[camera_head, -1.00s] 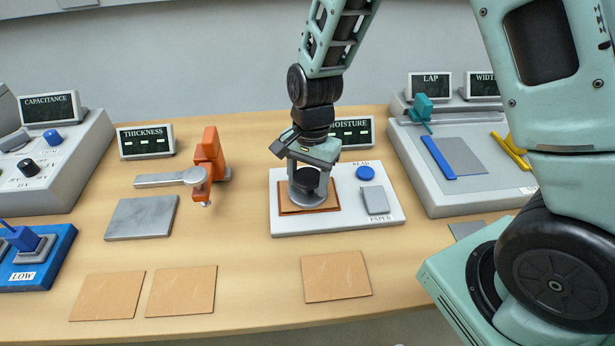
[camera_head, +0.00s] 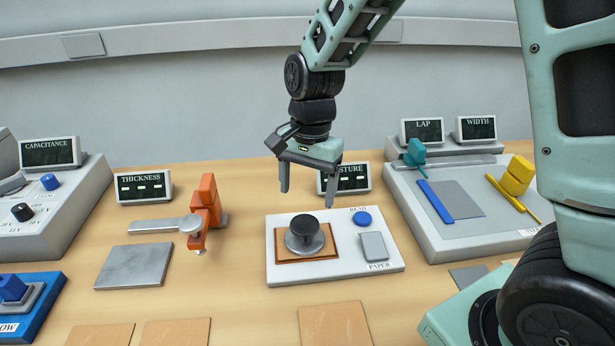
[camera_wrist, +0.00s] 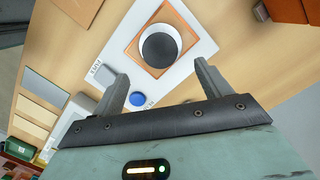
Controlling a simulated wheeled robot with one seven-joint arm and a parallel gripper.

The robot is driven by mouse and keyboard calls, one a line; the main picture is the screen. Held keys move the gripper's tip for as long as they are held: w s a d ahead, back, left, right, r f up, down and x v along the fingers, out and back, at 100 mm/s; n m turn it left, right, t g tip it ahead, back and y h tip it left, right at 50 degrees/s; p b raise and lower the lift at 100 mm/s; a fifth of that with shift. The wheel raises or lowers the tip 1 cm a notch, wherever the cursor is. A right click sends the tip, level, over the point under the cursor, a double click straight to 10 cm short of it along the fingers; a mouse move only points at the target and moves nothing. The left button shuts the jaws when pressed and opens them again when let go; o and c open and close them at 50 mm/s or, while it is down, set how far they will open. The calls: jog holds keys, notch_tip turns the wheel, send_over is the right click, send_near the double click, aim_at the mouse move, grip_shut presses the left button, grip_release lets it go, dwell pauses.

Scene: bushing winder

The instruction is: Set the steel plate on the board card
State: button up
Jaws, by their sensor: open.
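The steel plate (camera_head: 293,246) is a round grey disc with a black knob on top. It rests flat on a brown board card (camera_head: 329,238), which lies on the white moisture base (camera_head: 345,268). In the wrist view the black knob (camera_wrist: 159,48) covers most of the disc, with the orange-brown card (camera_wrist: 190,37) around it. My gripper (camera_head: 308,198) is open and empty above the plate, clear of the knob. Its two fingers (camera_wrist: 160,78) also show in the wrist view, with the plate beyond them.
The moisture base carries a blue READ button (camera_head: 362,218) and a grey PAPER pad (camera_head: 374,246). The orange thickness gauge (camera_head: 205,212) and a grey square slab (camera_head: 134,266) stand left. Loose tan cards (camera_head: 335,326) lie in front. The lap device (camera_head: 455,235) stands right.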

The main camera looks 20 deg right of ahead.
jog(key=s+a+r+n, duration=0.2)
jog(key=s+a+n, duration=0.1)
jog(key=s+n, duration=0.6)
jog(key=s+a+r+n, duration=0.2)
jog(key=s+a+n, duration=0.2)
jog(key=s+n, duration=0.5)
jog(key=s, duration=0.2)
jog(key=shift+s+t+h, duration=0.3)
jog(key=shift+s+t, duration=0.1)
